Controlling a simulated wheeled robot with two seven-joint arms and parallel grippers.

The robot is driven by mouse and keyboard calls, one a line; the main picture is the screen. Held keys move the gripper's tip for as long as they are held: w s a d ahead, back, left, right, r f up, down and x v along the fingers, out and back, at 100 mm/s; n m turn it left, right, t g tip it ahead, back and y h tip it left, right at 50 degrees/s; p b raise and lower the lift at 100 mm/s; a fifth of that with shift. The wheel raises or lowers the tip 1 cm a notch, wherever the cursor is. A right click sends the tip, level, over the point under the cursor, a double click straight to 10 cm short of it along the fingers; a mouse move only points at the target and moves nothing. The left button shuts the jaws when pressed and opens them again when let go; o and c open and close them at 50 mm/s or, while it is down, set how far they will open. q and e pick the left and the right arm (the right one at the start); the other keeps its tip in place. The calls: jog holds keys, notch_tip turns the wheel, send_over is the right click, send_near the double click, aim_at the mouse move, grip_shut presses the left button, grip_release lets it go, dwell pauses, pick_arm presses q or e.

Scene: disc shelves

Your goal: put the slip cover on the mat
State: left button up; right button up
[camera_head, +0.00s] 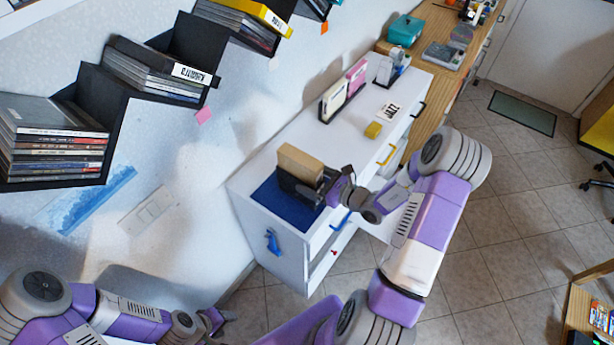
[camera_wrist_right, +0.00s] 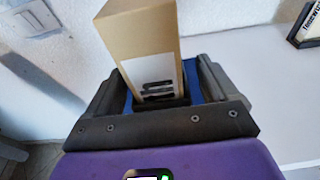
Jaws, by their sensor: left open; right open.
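The slip cover (camera_head: 300,163) is a tan cardboard box standing on the blue mat (camera_head: 278,205), at one end of the white cabinet top. It also shows in the right wrist view (camera_wrist_right: 140,35), with a white label with dark print low on its near face. My right gripper (camera_head: 308,186) is open, with one finger on each side of the cover's lower part. In the wrist view, blue mat shows between the cover and the fingers. The cover's base is partly hidden by the gripper. My left gripper (camera_head: 214,320) is open and empty, low and away from the cabinet.
Stepped black wall shelves (camera_head: 75,180) hold disc cases at left. Bare tiled floor (camera_head: 470,215) lies at right.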

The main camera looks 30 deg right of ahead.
jog(key=v, duration=1)
jog(key=s+a+f+n+g+y, duration=0.3)
jog(key=a+f+n+g, duration=0.25)
jog(key=a, duration=0.35)
jog(key=s+a+f+n+g+y, duration=0.2)
jog(key=s+a+f+n+g, duration=0.2)
jog(key=a+g, duration=0.3)
jog(key=s+a+f+n+g+h, duration=0.5)
jog(key=f+n, duration=0.4)
jog(key=n, duration=0.4)
jog(key=w+a+n+t, duration=0.1)
jog(key=n, duration=0.1)
jog(key=w+a+f+n+t+h, duration=0.1)
jog(key=a+n, duration=0.1)
jog(key=a+n+t, duration=0.1)
jog(key=n, duration=0.1)
jog(key=shift+w+a+f+t+h, duration=0.15)
jog(key=shift+w+a+t+h, duration=0.15)
jog(key=shift+w+h, duration=0.1)
